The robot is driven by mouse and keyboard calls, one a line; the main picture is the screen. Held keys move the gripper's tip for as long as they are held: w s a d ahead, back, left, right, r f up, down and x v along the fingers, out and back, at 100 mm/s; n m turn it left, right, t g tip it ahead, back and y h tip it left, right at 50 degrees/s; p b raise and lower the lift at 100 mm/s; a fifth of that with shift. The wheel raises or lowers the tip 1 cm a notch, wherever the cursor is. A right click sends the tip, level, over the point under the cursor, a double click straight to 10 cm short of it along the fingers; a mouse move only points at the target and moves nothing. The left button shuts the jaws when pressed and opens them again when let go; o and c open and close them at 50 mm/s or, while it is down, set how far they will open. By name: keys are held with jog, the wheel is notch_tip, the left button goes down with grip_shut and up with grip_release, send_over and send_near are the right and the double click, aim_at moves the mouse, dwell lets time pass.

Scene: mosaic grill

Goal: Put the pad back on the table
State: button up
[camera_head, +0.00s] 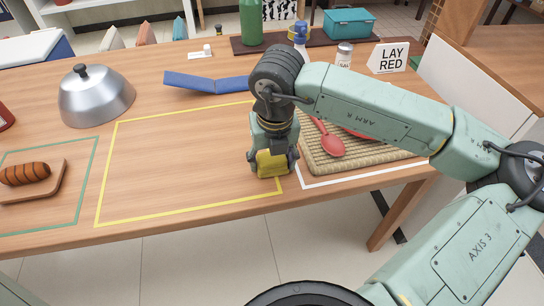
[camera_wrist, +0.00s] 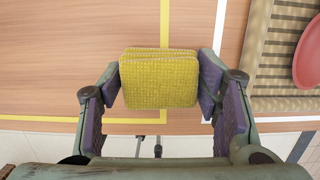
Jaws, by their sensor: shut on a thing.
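A yellow woven pad (camera_head: 271,162) is between the fingers of my gripper (camera_head: 272,160), which is shut on it. In the wrist view the pad (camera_wrist: 158,79) sits squarely between the two purple-lined fingers of my gripper (camera_wrist: 158,85). The table (camera_head: 190,165) has a yellow outlined area (camera_head: 107,160), and the pad is at that area's right front corner. I cannot tell whether the pad touches the table or is just above it.
A woven mat (camera_head: 315,160) with red spoons (camera_head: 328,143) lies right of my gripper. A blue folded thing (camera_head: 205,83) and a metal dome (camera_head: 97,95) stand behind. A board with a sausage (camera_head: 25,174) is at left. The yellow area's middle is clear.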

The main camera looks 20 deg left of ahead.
aim_at(274, 163)
jog(key=shift+f+b, duration=0.2)
jog(key=shift+b, duration=0.1)
jog(key=o, duration=1.4)
jog(key=shift+c, duration=0.2)
jog(key=shift+r, duration=0.15)
jog(key=shift+r+p, duration=0.2)
jog(key=shift+p, duration=0.3)
notch_tip(274, 163, up, 12)
jog(key=s+d+b, duration=0.1)
jog(key=shift+s+f, duration=0.2)
jog(key=shift+s, duration=0.05)
